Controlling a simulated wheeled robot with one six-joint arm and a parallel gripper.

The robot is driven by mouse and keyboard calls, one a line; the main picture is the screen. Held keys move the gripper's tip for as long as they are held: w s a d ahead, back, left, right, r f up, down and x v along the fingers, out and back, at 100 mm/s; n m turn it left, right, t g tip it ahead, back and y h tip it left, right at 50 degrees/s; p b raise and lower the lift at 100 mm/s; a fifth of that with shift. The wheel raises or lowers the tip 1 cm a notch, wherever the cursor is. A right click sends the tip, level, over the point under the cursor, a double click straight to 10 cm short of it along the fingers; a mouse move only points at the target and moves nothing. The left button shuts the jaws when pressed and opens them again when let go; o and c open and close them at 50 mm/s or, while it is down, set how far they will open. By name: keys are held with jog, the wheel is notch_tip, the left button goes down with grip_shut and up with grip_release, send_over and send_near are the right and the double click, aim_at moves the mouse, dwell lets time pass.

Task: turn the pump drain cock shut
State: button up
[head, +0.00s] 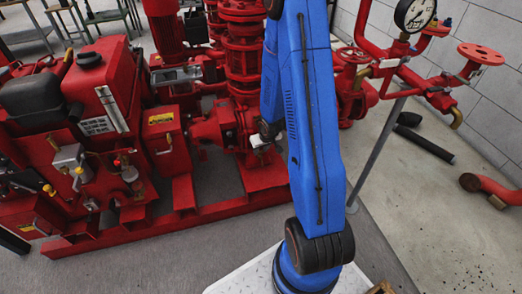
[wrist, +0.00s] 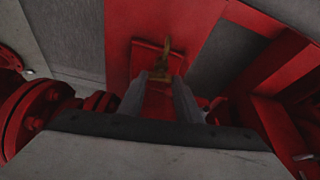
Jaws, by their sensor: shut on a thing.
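In the wrist view, the drain cock (wrist: 166,60) is a small brass-coloured fitting with an upright part, seen against a red steel surface. My gripper (wrist: 161,78) reaches forward with its two grey fingers on either side of the cock's near part, shut on it. The exact angle of the cock's handle is hard to tell in the dim light. In the head view, my gripper is mostly hidden behind my blue arm, beside the red pump (head: 216,128). I cannot make out the cock there.
A red flanged pipe (wrist: 22,115) stands close on the left in the wrist view, and red frame members (wrist: 265,70) are on the right. In the head view, a red tank (head: 105,85) is at left and a pressure gauge (head: 414,14) at upper right. Floor at right is partly free.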

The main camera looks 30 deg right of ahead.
jog(key=shift+m+h, duration=0.4)
jog(key=shift+m, duration=0.6)
jog(key=o, duration=1)
jog(key=shift+o, duration=0.2)
jog(key=shift+a, duration=0.1)
jog(key=shift+r, duration=0.1)
jog(key=v, duration=1.7)
jog(key=shift+r, duration=0.2)
